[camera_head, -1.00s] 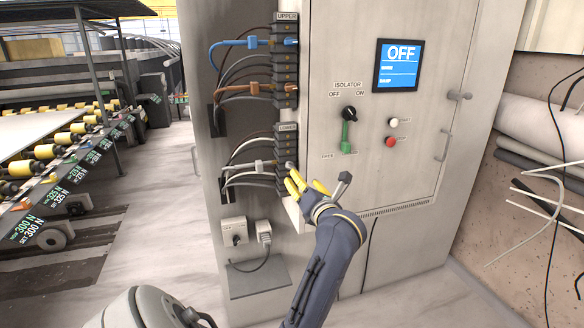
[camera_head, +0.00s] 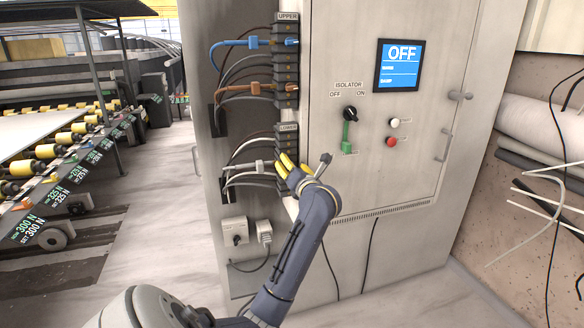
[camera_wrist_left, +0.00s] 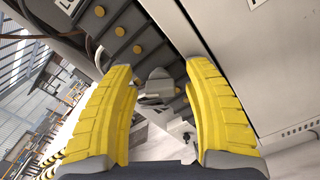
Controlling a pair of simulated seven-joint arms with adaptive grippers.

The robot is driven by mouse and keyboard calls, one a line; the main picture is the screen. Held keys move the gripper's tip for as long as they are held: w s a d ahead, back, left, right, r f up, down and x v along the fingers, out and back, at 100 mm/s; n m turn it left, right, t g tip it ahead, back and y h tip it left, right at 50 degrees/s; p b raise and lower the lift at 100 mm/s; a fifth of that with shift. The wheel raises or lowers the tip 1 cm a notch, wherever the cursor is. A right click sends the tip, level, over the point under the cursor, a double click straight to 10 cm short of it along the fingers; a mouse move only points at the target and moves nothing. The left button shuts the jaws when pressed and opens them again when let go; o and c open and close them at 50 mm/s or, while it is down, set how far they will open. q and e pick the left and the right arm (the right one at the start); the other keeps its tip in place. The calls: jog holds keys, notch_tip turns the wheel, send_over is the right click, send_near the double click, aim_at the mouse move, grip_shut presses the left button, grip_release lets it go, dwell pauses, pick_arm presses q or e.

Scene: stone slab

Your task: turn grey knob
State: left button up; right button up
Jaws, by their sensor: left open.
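A grey knob (camera_wrist_left: 157,76) shows in the left wrist view, between my yellow fingers, with a pale grey connector body beside it. In the head view a grey connector (camera_head: 258,166) with a cable plugs into the terminal strip marked LOWER (camera_head: 288,140); my fingers hide its knob there. My left gripper (camera_head: 285,162) is open at the lower part of this strip. In the left wrist view the fingers (camera_wrist_left: 161,68) stand on either side of the knob, with gaps visible; I cannot tell how deep the knob sits between them. My right gripper is not in view.
The upper strip (camera_head: 286,70) holds blue and orange connectors. The cabinet door (camera_head: 420,170) has a black isolator handle (camera_head: 350,114), white and red buttons, and a screen reading OFF (camera_head: 399,65). A grey switch box (camera_head: 234,232) is below. Cables loop left of the strips.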

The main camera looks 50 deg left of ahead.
pick_arm(q)
grip_shut()
dwell(0.4)
jog(key=shift+r+n, duration=0.15)
jog(key=shift+n, duration=1.35)
jog(key=shift+c, duration=2)
grip_release()
jog(key=shift+r, duration=0.1)
jog(key=o, duration=0.4)
